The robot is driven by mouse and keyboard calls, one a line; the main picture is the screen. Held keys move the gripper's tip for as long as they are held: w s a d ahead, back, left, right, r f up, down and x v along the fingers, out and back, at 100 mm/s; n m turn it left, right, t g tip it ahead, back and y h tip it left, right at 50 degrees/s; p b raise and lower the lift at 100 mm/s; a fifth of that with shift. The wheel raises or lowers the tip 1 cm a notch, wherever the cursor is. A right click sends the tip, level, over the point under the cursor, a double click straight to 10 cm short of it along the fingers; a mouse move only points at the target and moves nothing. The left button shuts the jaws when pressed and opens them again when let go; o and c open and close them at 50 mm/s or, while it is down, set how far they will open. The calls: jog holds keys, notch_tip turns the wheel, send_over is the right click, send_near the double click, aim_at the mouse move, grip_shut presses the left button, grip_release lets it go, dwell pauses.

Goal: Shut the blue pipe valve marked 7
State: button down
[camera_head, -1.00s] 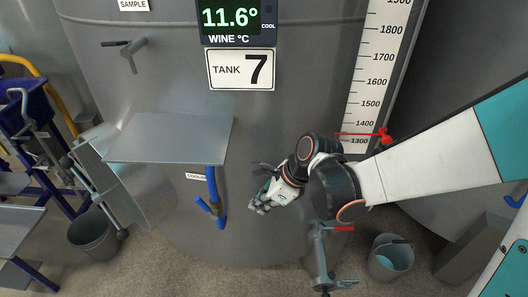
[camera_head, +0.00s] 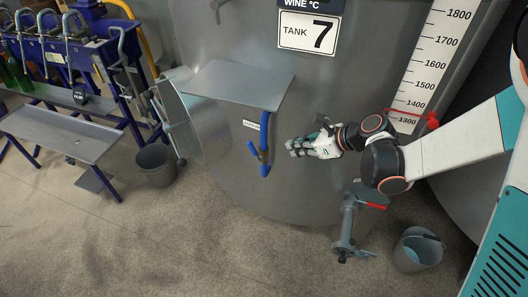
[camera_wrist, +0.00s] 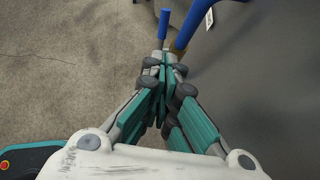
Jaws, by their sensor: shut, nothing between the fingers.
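The blue pipe (camera_head: 265,130) comes down the front of the tank under a grey shelf. Its valve (camera_head: 263,157) has a blue lever (camera_head: 252,148) that slants up and left, away from the pipe. The "TANK 7" sign (camera_head: 309,33) is on the tank above. My gripper (camera_head: 290,147) is just right of the valve, apart from it in the head view, shut and empty. In the wrist view, the shut fingertips (camera_wrist: 168,62) point at the lower ends of the blue lever (camera_wrist: 164,22) and the blue pipe (camera_wrist: 193,22). I cannot tell there whether they touch; the valve body is mostly hidden.
The grey shelf (camera_head: 238,84) juts out above the valve. A tap with a red handle (camera_head: 370,199) is below my arm, beside a grey bucket (camera_head: 417,250). A bin (camera_head: 156,165) and a blue-framed bench (camera_head: 66,136) stand left. The floor in front is clear.

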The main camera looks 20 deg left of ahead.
jog(key=b, duration=0.5)
send_near(256, 152)
jog(key=x, duration=0.5)
jog(key=shift+s+f, duration=0.1)
jog(key=shift+f, duration=0.15)
jog(key=shift+a+f, duration=0.15)
jog(key=shift+a, duration=0.2)
jog(key=shift+w+a, duration=0.1)
jog(key=shift+w, duration=0.1)
jog(key=shift+a, duration=0.1)
jog(key=shift+h, duration=0.4)
jog(key=shift+a, duration=0.1)
